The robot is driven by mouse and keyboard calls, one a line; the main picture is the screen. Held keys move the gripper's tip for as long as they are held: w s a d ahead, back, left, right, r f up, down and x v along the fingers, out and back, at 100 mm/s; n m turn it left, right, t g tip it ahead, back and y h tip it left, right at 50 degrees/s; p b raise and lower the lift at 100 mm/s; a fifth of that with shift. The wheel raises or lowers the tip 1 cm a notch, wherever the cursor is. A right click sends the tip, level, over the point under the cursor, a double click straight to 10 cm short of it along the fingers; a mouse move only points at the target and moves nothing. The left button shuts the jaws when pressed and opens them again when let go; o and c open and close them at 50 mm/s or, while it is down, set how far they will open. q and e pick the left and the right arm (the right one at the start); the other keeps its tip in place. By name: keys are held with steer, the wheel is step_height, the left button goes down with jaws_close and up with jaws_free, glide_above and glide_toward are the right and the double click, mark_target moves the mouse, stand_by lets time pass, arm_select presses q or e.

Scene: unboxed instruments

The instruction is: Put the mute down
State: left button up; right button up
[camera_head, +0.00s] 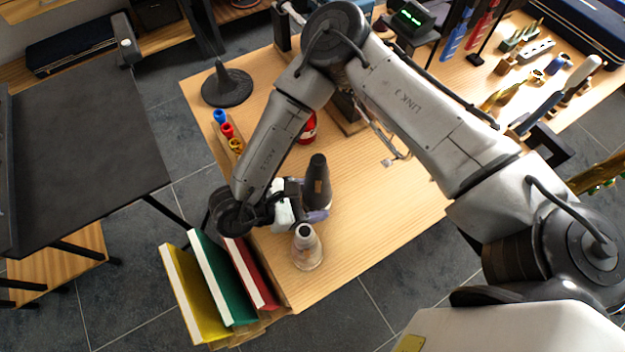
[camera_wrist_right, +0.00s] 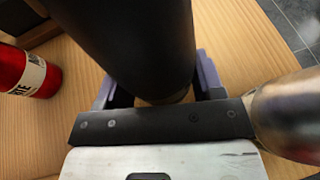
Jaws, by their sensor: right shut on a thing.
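A black mute (camera_head: 318,178) is upright near the table's lower left part, and its dark body (camera_wrist_right: 130,40) fills the top middle of the right wrist view. My right gripper (camera_head: 314,214) is shut on it, with purple-lined fingers on either side. The mute's lower end is at or close to the wooden tabletop (camera_head: 375,225); I cannot tell whether it touches. A second, silvery mute (camera_head: 307,250) stands just below the gripper in the head view, and shows at the right of the right wrist view (camera_wrist_right: 290,115). My left gripper is not in view.
A red can (camera_head: 308,127) stands behind the mute. A black cone on a round base (camera_head: 227,86) and a rack of coloured pieces (camera_head: 228,130) are at the upper left. Books (camera_head: 222,275) stand at the table's lower left edge. Bare tabletop lies to the right.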

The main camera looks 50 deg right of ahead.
steer(key=shift+f, duration=0.8)
steer(key=o, duration=0.9)
steer(key=shift+o, duration=0.2)
